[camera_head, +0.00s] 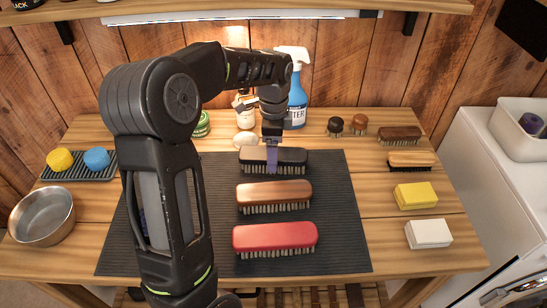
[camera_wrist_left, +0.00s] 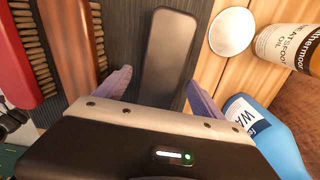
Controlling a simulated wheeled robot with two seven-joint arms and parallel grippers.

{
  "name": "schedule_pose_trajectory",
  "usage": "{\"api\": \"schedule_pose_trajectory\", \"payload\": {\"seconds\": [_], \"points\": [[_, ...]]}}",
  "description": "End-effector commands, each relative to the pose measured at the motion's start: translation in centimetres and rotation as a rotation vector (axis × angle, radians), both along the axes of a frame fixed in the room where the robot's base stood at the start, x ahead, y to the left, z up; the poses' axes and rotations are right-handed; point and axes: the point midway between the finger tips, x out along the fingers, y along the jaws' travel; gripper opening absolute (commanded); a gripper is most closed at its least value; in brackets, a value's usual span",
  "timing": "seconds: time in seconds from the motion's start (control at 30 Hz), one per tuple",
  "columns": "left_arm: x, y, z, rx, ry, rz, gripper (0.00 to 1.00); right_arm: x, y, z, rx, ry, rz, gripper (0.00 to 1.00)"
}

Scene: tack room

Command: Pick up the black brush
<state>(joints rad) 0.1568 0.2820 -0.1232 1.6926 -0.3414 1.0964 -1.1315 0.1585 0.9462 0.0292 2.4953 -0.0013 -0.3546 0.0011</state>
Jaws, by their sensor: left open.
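The black brush (camera_head: 292,156) lies bristles down at the back of the dark ribbed mat (camera_head: 330,225). My left gripper (camera_head: 272,166) is over its middle, pointing down. In the left wrist view the black brush (camera_wrist_left: 168,50) runs between the two purple fingers of the gripper (camera_wrist_left: 160,82), which are spread apart. I see a finger on each side of the brush, and no clear contact. The near part of the brush is hidden behind the gripper body. My right gripper is not in view.
A brown brush (camera_head: 274,194) and a red brush (camera_head: 274,237) lie nearer on the mat. Behind the black brush stand a white round item (camera_head: 245,139) and a blue spray bottle (camera_head: 297,105). Yellow (camera_head: 416,195) and white blocks (camera_head: 428,233) sit at right, a metal bowl (camera_head: 42,217) at left.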

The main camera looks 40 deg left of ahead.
Motion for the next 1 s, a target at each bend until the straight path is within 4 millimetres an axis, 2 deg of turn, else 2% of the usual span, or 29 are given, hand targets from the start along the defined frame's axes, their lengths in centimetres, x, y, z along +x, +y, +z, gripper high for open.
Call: {"api": "schedule_pose_trajectory", "payload": {"seconds": [0.17, 0.73, 1.0], "points": [[-0.04, -0.03, -1.56, -0.001, 0.001, 0.000, 0.78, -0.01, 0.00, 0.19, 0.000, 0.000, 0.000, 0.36], [0.00, -0.04, -1.58, -0.001, -0.001, 0.001, 0.78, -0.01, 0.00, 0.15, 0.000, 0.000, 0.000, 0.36], [0.00, -0.04, -1.58, -0.001, -0.001, 0.000, 0.57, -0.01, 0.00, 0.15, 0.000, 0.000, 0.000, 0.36]]}}
